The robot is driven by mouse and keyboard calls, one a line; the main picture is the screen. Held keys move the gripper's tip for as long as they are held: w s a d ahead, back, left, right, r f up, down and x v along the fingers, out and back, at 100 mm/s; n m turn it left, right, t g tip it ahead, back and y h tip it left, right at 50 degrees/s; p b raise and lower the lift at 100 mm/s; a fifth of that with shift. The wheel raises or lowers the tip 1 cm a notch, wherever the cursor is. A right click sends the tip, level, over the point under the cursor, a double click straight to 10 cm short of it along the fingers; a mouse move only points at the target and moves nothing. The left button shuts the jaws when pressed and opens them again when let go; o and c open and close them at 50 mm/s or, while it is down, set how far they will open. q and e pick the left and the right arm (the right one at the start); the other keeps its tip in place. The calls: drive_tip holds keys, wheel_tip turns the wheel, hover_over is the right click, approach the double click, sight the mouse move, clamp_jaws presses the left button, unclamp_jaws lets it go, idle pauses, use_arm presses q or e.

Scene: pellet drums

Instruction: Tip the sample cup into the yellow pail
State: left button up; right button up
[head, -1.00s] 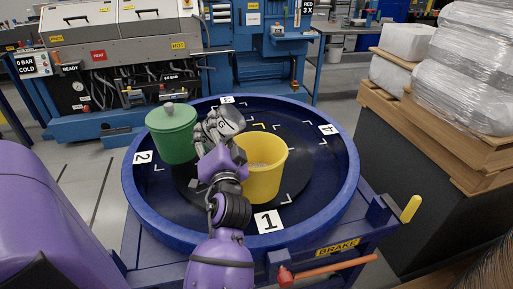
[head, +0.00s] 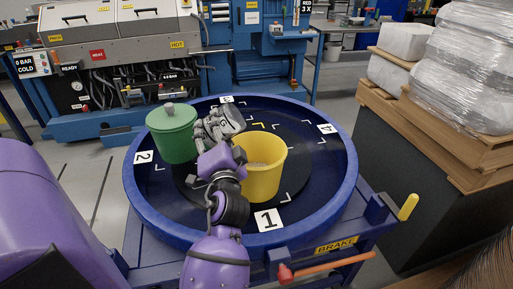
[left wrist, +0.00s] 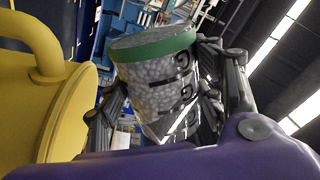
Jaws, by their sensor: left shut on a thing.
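The yellow pail (head: 264,182) stands open on the blue turntable, beside the mark 1, with pale pellets showing inside. My left gripper (head: 222,124) is above the turntable, just left of the pail's rim and right of the green drum. In the left wrist view the left gripper (left wrist: 165,95) is shut on the sample cup (left wrist: 160,85), a clear cup with a green band and dark marks, full of pale pellets. The head view mostly hides the cup behind the hand. A yellow body with a loop handle fills the left of the wrist view, likely the pail. My right gripper is out of view.
A green lidded drum (head: 173,133) stands on the turntable (head: 343,190) near mark 2. The turntable's right side is clear. A brake lever (head: 330,267) sits at its front. Wrapped loads on wooden pallets (head: 450,130) stand to the right, machines behind.

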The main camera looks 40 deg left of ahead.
use_arm(q)
drive_tip(key=shift+s+a, duration=0.1)
drive_tip(key=shift+m, duration=0.3)
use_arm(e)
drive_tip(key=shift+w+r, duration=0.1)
use_arm(q)
drive_tip(key=shift+m, duration=0.3)
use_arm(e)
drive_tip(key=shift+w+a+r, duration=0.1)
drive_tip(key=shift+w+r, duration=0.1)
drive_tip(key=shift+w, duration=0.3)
use_arm(q)
drive_tip(key=shift+f, duration=0.1)
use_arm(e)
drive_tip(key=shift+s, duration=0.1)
